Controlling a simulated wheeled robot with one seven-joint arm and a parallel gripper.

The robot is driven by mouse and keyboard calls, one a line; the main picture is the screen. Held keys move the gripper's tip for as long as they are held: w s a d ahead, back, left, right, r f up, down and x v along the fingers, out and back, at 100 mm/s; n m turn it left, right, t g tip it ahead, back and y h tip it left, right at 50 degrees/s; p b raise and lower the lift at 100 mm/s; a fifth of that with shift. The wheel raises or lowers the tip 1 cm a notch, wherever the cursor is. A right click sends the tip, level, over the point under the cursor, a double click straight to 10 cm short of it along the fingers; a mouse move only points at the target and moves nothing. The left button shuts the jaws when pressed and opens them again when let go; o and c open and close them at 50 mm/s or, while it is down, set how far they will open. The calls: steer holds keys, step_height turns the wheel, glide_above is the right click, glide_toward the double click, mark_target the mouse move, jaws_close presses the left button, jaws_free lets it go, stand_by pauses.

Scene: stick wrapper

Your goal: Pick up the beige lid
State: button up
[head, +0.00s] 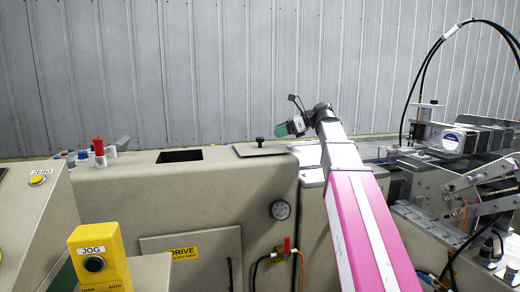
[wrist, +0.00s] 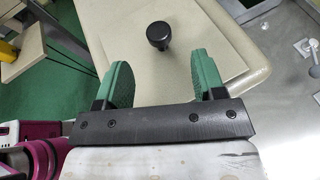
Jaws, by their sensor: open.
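The beige lid (head: 245,151) lies flat on top of the beige machine, left of my arm in the head view. A black knob (head: 259,141) stands up from it. In the wrist view the lid (wrist: 150,72) fills the middle, and its round black knob (wrist: 159,36) is ahead of the fingertips, sideways between the two green fingers. My gripper (head: 281,131) is open and empty, above and slightly right of the knob in the head view. In the wrist view my gripper (wrist: 160,66) shows its fingers wide apart, with nothing between them. The lid's near edge is hidden behind the gripper.
A dark square opening (head: 179,156) is in the machine top left of the lid. Red and blue fittings (head: 98,147) stand further left. Metal machinery with black cables (head: 455,140) is at the right. A corrugated wall (head: 180,70) stands behind.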

mark_target(260, 138)
steer(key=x, duration=0.8)
steer(key=shift+s+a+f, duration=0.1)
steer(key=shift+a+f, duration=0.2)
steer(key=c, duration=1.1)
jaws_close()
steer(key=shift+r, duration=0.15)
